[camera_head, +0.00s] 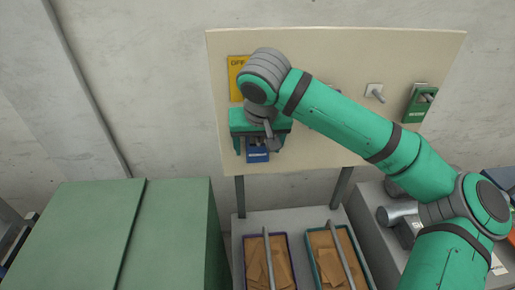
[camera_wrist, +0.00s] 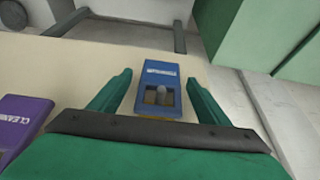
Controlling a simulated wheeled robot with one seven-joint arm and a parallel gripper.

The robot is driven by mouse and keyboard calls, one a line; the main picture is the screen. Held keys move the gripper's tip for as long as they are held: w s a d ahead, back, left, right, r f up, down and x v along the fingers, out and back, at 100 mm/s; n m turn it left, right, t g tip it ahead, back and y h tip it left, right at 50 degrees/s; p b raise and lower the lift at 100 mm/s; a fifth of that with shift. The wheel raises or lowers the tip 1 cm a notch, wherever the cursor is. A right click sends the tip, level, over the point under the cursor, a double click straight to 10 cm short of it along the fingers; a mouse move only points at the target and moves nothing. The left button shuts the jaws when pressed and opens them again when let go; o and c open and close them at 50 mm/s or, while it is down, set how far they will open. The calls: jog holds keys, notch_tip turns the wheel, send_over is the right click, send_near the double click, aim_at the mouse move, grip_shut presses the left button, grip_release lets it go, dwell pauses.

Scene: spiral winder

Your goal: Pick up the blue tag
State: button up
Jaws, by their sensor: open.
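The blue tag (camera_wrist: 159,75) hangs on the cream board (camera_wrist: 75,75), with a peg showing through its square opening. In the head view the blue tag (camera_head: 257,155) shows just below my gripper, partly covered by it. My gripper (camera_wrist: 160,82) is open, with one green finger on each side of the tag. A gap shows between the tag and each finger. The head view shows my gripper (camera_head: 259,128) in front of the board's left part, where it hides some of the board.
A purple tag (camera_wrist: 20,122) marked CLEANING is on the board nearby. A green tag (camera_head: 418,103) hangs at the board's right and a yellow sign (camera_head: 237,76) at its upper left. Two bins (camera_head: 249,242) stand below, and a green cabinet (camera_head: 165,235) stands at the left.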

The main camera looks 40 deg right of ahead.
jog(key=shift+x, duration=0.9)
jog(key=c, duration=1.1)
jog(key=shift+r, duration=0.1)
jog(key=shift+c, duration=0.2)
